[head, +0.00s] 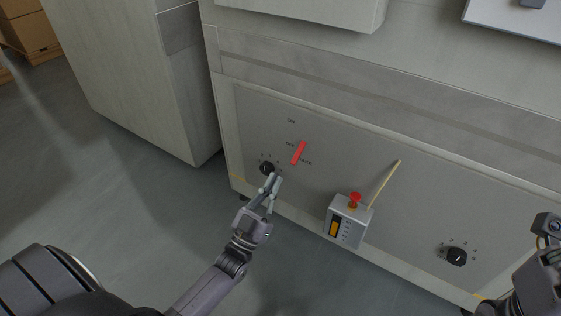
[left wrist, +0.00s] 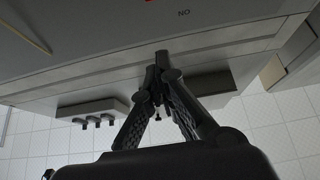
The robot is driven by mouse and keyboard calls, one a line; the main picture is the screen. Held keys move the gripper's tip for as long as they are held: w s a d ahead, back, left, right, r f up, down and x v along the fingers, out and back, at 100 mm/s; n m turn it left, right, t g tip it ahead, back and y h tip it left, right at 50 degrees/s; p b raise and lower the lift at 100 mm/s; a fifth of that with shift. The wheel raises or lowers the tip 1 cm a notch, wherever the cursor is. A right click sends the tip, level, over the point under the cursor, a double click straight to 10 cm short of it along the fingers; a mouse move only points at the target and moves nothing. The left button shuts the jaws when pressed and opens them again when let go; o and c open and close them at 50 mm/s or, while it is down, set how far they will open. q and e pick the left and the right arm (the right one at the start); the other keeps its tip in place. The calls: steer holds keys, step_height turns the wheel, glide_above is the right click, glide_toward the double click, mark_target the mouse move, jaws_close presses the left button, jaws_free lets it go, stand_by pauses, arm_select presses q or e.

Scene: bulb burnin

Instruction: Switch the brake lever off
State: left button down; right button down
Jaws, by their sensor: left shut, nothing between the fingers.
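The brake lever is a red handle (head: 299,152) on the grey front panel (head: 325,148) in the head view. It is tilted, with its upper end leaning right, among small labels; an "ON" label sits above it. In the left wrist view only a sliver of red (left wrist: 150,1) shows at the top edge. My left gripper (head: 273,180) is shut and empty, just below the lever and close to a black knob (head: 267,168). It also shows shut in the left wrist view (left wrist: 162,56). My right arm shows at the right edge; its fingers are out of view.
A grey box with a red button (head: 347,222) is mounted on the panel to the right, with a thin tan stick (head: 384,184) beside it. Another black knob (head: 456,256) is at the lower right. A separate cabinet (head: 135,70) stands left; open floor (head: 130,210) lies in front.

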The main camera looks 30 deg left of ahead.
arm_select(q)
steer(key=shift+s+f, duration=0.85)
steer(key=shift+f, duration=0.1)
